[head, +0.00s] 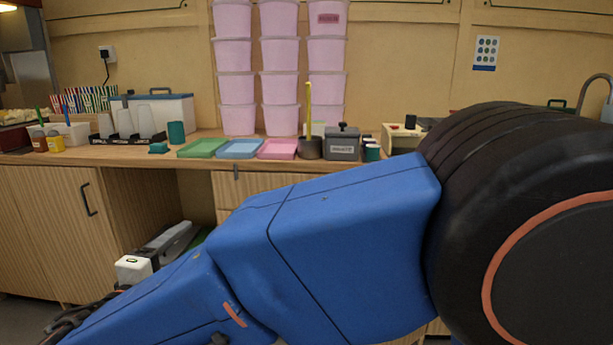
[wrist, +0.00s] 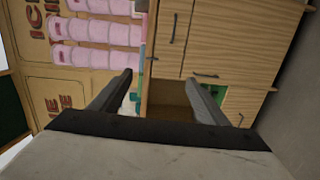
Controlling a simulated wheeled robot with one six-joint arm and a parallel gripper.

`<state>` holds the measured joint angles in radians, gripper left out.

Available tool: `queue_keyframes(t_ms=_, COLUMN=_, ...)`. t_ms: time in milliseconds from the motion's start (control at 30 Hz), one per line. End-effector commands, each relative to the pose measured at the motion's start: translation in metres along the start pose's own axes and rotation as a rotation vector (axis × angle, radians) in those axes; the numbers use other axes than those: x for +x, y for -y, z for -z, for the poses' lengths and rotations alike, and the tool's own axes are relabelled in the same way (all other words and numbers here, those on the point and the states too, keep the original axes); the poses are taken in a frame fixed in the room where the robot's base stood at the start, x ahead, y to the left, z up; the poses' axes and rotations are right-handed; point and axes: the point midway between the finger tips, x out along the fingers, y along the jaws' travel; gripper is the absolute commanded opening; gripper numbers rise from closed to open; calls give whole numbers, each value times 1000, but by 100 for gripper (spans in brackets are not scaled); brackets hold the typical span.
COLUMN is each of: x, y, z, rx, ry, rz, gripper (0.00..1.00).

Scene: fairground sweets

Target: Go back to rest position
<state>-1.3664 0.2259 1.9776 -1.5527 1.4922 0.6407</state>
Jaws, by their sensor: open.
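My gripper (wrist: 163,88) is open in the wrist view, its two dark fingers spread apart with nothing between them. Behind the fingers the wrist view shows a wooden cabinet and counter, turned on their side. In the head view my blue arm crosses the lower right and reaches down to the lower left. The gripper's fingers cannot be made out clearly there.
A wooden counter (head: 200,156) runs along the wall. It bears a green tray (head: 202,147), a blue tray (head: 240,149), a pink tray (head: 277,149), a grey box (head: 343,145) and a white cooler (head: 172,113). Stacked pink tubs (head: 280,87) stand behind. Below is a cabinet door (head: 50,225).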

Motion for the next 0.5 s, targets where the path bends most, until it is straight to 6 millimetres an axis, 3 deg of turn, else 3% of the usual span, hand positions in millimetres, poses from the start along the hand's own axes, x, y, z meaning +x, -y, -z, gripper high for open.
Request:
queue_keyframes(t_ms=267, x=42, y=-2, z=-59, rx=9, ry=110, rz=91, gripper=69)
queue_keyframes(t_ms=367, x=60, y=-2, z=-91, rx=16, ry=164, rz=140, gripper=69)
queue_keyframes(t_ms=500, x=88, y=1, z=-154, rx=41, ry=266, rz=237, gripper=69)
